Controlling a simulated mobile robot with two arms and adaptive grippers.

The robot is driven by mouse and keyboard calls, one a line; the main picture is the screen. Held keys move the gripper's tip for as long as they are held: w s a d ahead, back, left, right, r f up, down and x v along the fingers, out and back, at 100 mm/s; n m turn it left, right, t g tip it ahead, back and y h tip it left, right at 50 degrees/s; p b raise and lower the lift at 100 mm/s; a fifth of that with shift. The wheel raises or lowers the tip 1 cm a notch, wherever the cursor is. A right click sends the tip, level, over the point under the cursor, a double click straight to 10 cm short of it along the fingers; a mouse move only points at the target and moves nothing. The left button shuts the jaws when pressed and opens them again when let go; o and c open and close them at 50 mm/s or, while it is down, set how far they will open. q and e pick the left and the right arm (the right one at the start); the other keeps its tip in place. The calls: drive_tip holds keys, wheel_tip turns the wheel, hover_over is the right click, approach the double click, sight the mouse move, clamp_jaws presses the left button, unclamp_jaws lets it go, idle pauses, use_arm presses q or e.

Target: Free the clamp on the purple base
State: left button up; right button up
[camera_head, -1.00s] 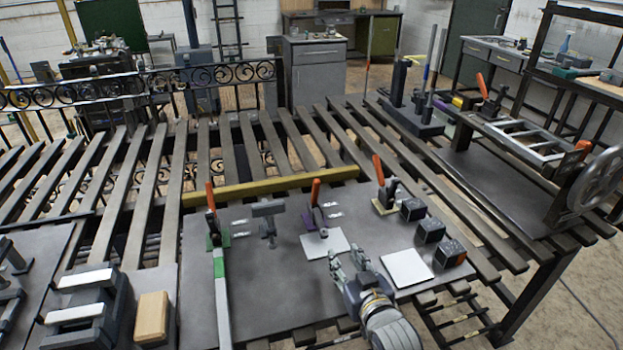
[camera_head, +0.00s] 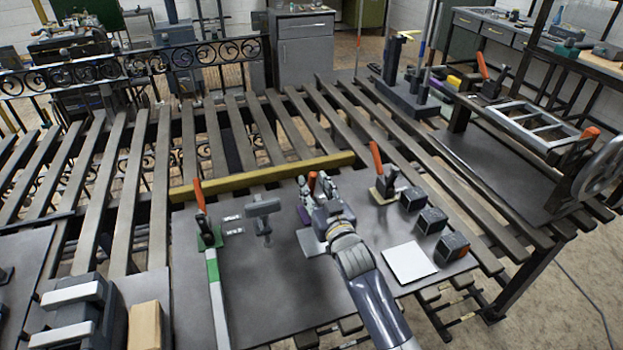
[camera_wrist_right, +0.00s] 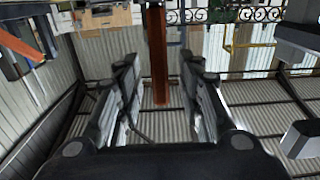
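The purple-base clamp has an upright orange handle (camera_head: 312,181), and a bit of its purple base (camera_head: 303,215) shows on the grey table plate. My right gripper (camera_head: 315,184) is at this handle and hides most of the clamp and part of the white square (camera_head: 309,245) beside it. In the right wrist view, the handle (camera_wrist_right: 157,55) stands upright between the two fingers of the right gripper (camera_wrist_right: 160,85). The fingers are apart, with gaps on both sides of the handle. My left gripper is in neither view.
A clamp on a green base (camera_head: 209,237) stands at the left, and one on a yellow base (camera_head: 382,197) at the right. Several dark cubes (camera_head: 431,220) lie right of my arm. A yellow bar (camera_head: 262,177) runs behind the clamps. A grey T-shaped piece (camera_head: 262,208) is close by.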

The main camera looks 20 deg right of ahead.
drive_tip(key=shift+w+r, duration=0.1)
drive_tip(key=shift+w, duration=1.1)
clamp_jaws()
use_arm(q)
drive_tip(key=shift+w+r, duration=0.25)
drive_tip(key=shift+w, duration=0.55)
